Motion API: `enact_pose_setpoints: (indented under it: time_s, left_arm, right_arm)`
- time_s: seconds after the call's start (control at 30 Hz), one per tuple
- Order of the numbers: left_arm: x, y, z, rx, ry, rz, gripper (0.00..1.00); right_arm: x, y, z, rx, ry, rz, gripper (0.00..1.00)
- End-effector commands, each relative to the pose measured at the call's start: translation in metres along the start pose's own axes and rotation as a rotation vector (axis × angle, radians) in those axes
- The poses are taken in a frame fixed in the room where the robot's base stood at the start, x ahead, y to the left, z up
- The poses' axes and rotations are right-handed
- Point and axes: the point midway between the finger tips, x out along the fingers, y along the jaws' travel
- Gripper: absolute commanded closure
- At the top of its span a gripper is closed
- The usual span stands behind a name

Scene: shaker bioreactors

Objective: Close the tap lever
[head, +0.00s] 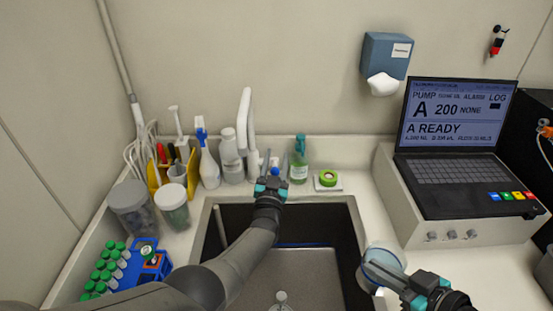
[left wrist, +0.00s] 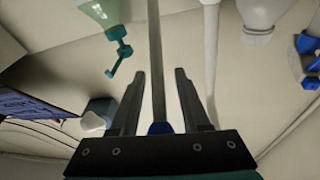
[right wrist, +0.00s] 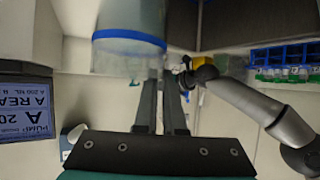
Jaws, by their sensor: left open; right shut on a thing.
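The white tap (head: 246,115) stands behind the sink, its spout curving upward. My left gripper (head: 270,184) is at the sink's back edge, just right of the tap base, with its jaws open. In the left wrist view, a thin grey rod (left wrist: 157,60), which looks like the tap lever, runs between the parted fingers of my left gripper (left wrist: 158,100). I cannot tell whether a finger touches it. My right gripper (head: 398,280) is shut on a clear vessel (head: 384,258) at the sink's right edge. In the right wrist view, the vessel (right wrist: 128,50) has a blue band.
The sink (head: 230,215) is dark. Spray bottles (head: 207,160) and jars (head: 174,207) stand left. A laptop (head: 455,145) sits on a white box at right.

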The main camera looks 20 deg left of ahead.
Motion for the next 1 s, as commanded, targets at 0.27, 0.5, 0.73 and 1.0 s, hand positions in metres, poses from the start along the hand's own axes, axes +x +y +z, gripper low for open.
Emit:
enact_pose_setpoints:
  time_s: [0.27, 0.5, 0.73, 1.0]
  left_arm:
    - [-0.009, 0.000, 0.001, 0.001, -0.004, 0.002, 0.54]
    - [-0.042, 0.000, -0.001, 0.000, -0.004, 0.001, 0.54]
    - [-0.080, 0.000, 0.000, 0.000, -0.003, 0.001, 0.54]
    - [-0.113, 0.000, 0.000, 0.000, -0.001, -0.001, 0.54]
  right_arm:
    - [-0.003, 0.000, -0.006, -0.002, 0.004, 0.002, 1.00]
    - [-0.010, 0.000, -0.020, -0.002, 0.004, 0.002, 1.00]
    - [-0.015, 0.000, -0.028, -0.002, 0.004, 0.002, 1.00]
    - [-0.017, 0.000, -0.032, -0.002, 0.004, 0.002, 1.00]
